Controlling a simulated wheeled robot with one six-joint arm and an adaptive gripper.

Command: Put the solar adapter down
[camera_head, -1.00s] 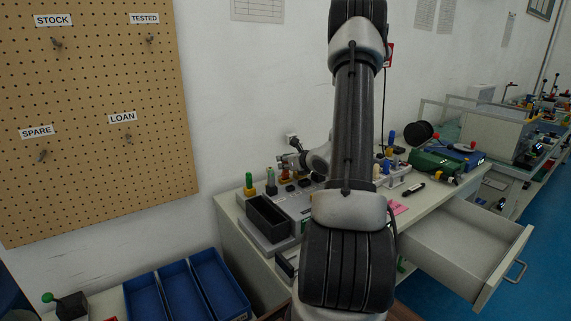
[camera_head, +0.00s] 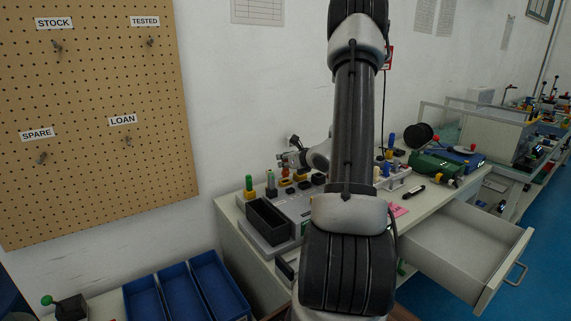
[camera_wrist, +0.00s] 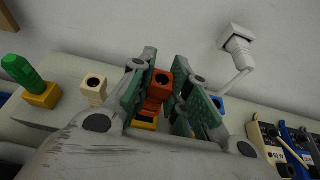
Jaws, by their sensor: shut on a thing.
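An orange-red block with a dark round hole in its top (camera_wrist: 161,80), which I take to be the solar adapter, sits between my fingers in the wrist view. My gripper (camera_wrist: 163,92) is shut on it, with green pads at both sides. A yellow base (camera_wrist: 145,124) shows just below the block; I cannot tell whether they touch. In the head view my gripper (camera_head: 292,161) is small, low over the back of the bench, and partly hidden behind my arm.
A green-and-yellow piece (camera_wrist: 36,85) and a cream socket (camera_wrist: 94,89) stand left of my fingers. A white wall fitting (camera_wrist: 236,43) is at upper right. In the head view a black open box (camera_head: 268,221) stands on the bench's left, and a drawer (camera_head: 470,250) is open at right.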

